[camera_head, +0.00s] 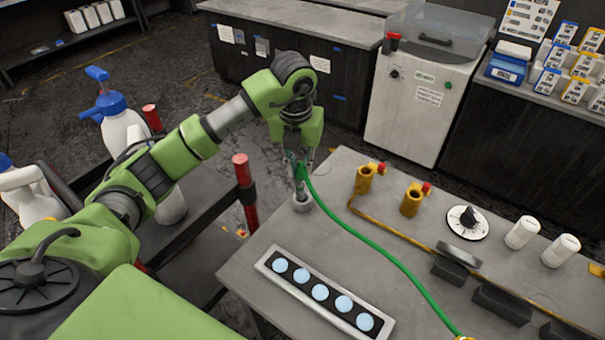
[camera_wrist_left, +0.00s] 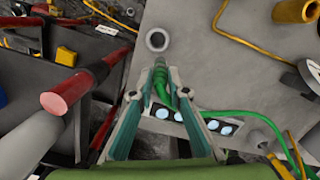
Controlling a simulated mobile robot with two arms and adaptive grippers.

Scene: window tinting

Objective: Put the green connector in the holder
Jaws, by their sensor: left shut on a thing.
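My left gripper (camera_head: 297,170) is shut on the green connector (camera_wrist_left: 160,82), which has a grey tip and a green hose (camera_head: 375,244) trailing to the right across the table. In the head view the connector hangs nearly upright, just above a small grey ring-shaped holder (camera_head: 302,206) at the table's left edge. In the left wrist view the holder (camera_wrist_left: 158,40) shows an open, empty hole a little beyond the connector's tip. The gripper partly hides the connector in the head view. My right gripper is not in view.
The grey table (camera_head: 250,281) carries a strip of pale blue round lights (camera_head: 321,292), two brass holders (camera_head: 411,200) with red knobs, a black dial (camera_head: 467,221) and white bottles (camera_head: 522,232). A red post (camera_head: 245,185) stands close left of the table.

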